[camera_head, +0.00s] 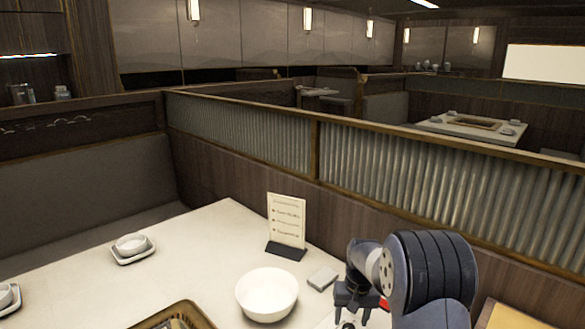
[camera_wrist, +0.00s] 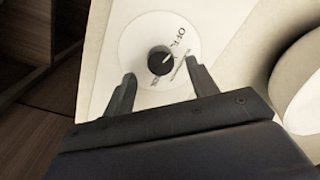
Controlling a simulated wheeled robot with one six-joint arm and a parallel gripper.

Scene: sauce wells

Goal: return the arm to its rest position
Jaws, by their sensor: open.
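My arm (camera_head: 430,265) reaches in at the lower right of the head view, bent over the right end of the pale table (camera_head: 215,245). My gripper (camera_head: 352,312) points down there; its tips are partly cut off by the frame's lower edge. In the wrist view my gripper (camera_wrist: 160,70) is open, with nothing between its two fingers. Beyond the fingertips is a black knob (camera_wrist: 161,60) on a round white dial plate (camera_wrist: 135,45) with printed lettering. The knob's pointer is toward the upper right. I cannot tell whether a finger touches the plate.
A white bowl (camera_head: 267,293) stands left of my gripper, with a small grey block (camera_head: 322,278) between them. A menu card (camera_head: 287,220) stands behind. A small dish on a saucer (camera_head: 131,246) and a brown-rimmed tray (camera_head: 190,310) are farther left. A corrugated partition (camera_head: 400,175) runs behind the table.

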